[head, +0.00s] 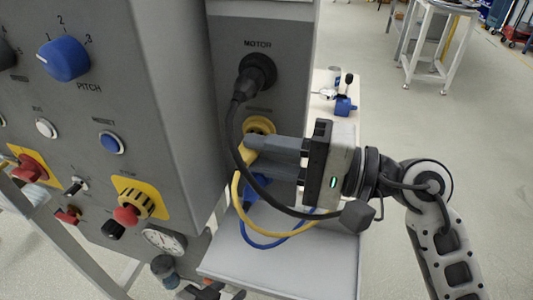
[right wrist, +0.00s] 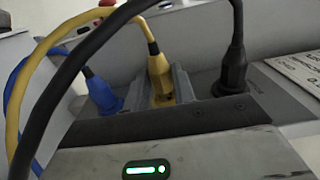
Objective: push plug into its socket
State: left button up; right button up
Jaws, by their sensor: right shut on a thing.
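The yellow plug (head: 252,143), with a yellow cable, is at the yellow-rimmed socket (head: 260,124) on the grey side panel. My right gripper (head: 253,158) is shut on it from the right. In the right wrist view the yellow plug (right wrist: 160,78) stands between the two grey fingers (right wrist: 162,88). How deep it sits is hidden. A black plug (head: 246,82) is in the MOTOR socket (head: 262,70) above. A blue plug (head: 258,186) is below, partly behind the fingers.
The black, yellow and blue cables loop below my right gripper, over a grey shelf (head: 300,262). The front panel (head: 85,120) carries knobs, buttons and a gauge. A light table with a blue item (head: 345,106) stands behind. Floor to the right is open.

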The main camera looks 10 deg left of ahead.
pick_arm(q)
jog(key=shift+f+b, duration=0.4)
jog(key=shift+b, duration=0.15)
dwell(0.4)
